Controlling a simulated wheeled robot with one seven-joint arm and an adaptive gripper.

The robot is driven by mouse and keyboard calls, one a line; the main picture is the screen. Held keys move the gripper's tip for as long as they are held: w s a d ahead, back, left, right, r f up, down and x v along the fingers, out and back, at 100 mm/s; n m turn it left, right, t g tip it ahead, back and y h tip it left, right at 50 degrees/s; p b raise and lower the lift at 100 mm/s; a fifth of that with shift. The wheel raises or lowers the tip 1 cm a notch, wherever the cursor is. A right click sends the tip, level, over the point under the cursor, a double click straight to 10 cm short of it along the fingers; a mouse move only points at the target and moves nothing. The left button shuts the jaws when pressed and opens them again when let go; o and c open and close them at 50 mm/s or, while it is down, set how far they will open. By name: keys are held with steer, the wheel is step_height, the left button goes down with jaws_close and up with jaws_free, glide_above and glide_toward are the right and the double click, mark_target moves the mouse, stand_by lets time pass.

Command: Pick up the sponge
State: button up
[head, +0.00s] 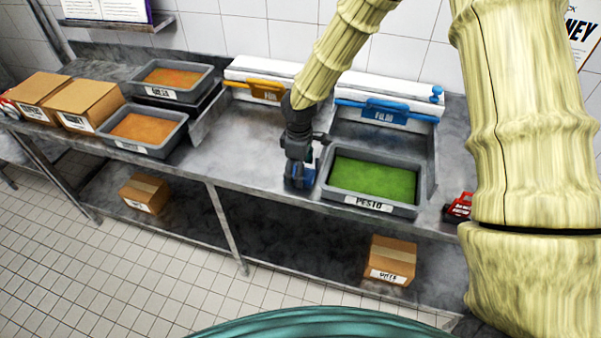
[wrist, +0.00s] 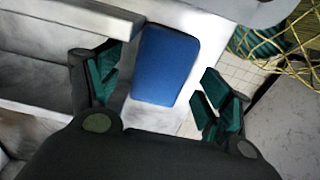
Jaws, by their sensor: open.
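The sponge is a blue block with rounded corners. In the wrist view the sponge (wrist: 165,65) lies on the steel counter, between the two green-padded fingers of my gripper (wrist: 160,95). The fingers stand apart, with a gap on both sides of it. In the head view my gripper (head: 300,172) points down at the counter just left of the pesto tray, and mostly covers the sponge; a bit of blue shows there. Whether the fingertips reach down to the sponge's height is hard to tell.
The grey pesto tray (head: 334,193) with green filling stands close to the right of my gripper. Film dispensers (head: 385,112) stand behind. Orange-filled trays (head: 148,149) and cardboard boxes (head: 88,101) are at the left. The counter (head: 240,160) left of my gripper is clear.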

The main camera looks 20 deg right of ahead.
steer(key=shift+f, duration=0.7)
steer(key=c, duration=0.9)
steer(key=shift+c, duration=0.2)
steer(key=shift+a+r, duration=0.1)
steer(key=shift+a+r+b, duration=0.1)
steer(key=shift+r+b, duration=0.05)
steer(key=shift+b, duration=0.4)
step_height(320, 180, up, 10)
steer(key=r+b, duration=0.1)
steer(key=b, duration=0.2)
steer(key=w+a+b, duration=0.2)
steer(key=a, duration=0.7)
steer(key=w+a+b, duration=0.2)
steer(key=a+b, duration=0.1)
steer(key=a, duration=0.7)
steer(key=shift+a, duration=0.15)
